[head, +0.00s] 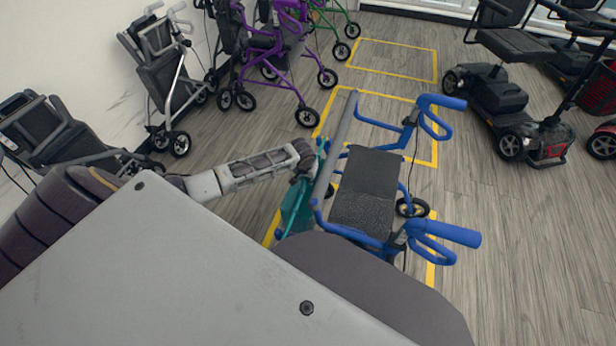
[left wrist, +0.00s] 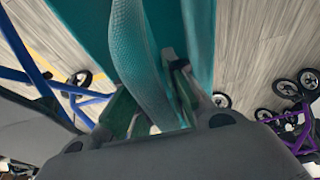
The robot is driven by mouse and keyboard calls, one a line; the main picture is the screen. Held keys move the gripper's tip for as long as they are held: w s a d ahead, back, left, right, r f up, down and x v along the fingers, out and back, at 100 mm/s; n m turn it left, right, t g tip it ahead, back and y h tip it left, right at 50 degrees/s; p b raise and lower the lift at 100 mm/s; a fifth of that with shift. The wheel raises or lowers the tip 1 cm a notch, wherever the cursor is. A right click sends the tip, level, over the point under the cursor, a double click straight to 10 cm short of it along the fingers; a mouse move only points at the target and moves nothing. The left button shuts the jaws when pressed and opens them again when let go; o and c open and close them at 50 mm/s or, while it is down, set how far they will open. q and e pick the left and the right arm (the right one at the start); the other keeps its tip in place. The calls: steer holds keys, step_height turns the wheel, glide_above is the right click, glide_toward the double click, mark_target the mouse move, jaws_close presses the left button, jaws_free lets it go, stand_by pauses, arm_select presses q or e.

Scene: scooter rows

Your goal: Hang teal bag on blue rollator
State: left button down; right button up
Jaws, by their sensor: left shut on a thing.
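The blue rollator (head: 365,195) stands in the middle of the head view, with a black seat, a grey backrest bar and blue handles at the right. Its blue frame also shows at the left of the left wrist view (left wrist: 35,85). The teal bag (head: 296,208) hangs beside the rollator's backrest-bar side. My left gripper (head: 310,165) is at the top of the bag, close to the grey bar. In the left wrist view my left gripper (left wrist: 155,110) is shut on the bag's teal strap (left wrist: 135,60). I cannot tell whether the bag touches the rollator. My right gripper is not in view.
A purple rollator (head: 275,45) and folded grey walkers (head: 165,75) stand at the upper left by the wall. Black mobility scooters (head: 500,95) stand at the upper right. Yellow floor lines (head: 395,45) mark bays. The floor at the right is clear.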

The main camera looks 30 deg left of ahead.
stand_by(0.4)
arm_select(q)
steer(key=c, duration=1.4)
jaws_free()
steer(key=shift+o, duration=0.2)
steer(key=shift+f, duration=0.1)
steer(key=shift+r, duration=0.2)
steer(key=shift+v, duration=5.85)
steer(key=shift+s, duration=0.1)
steer(key=shift+s, duration=0.1)
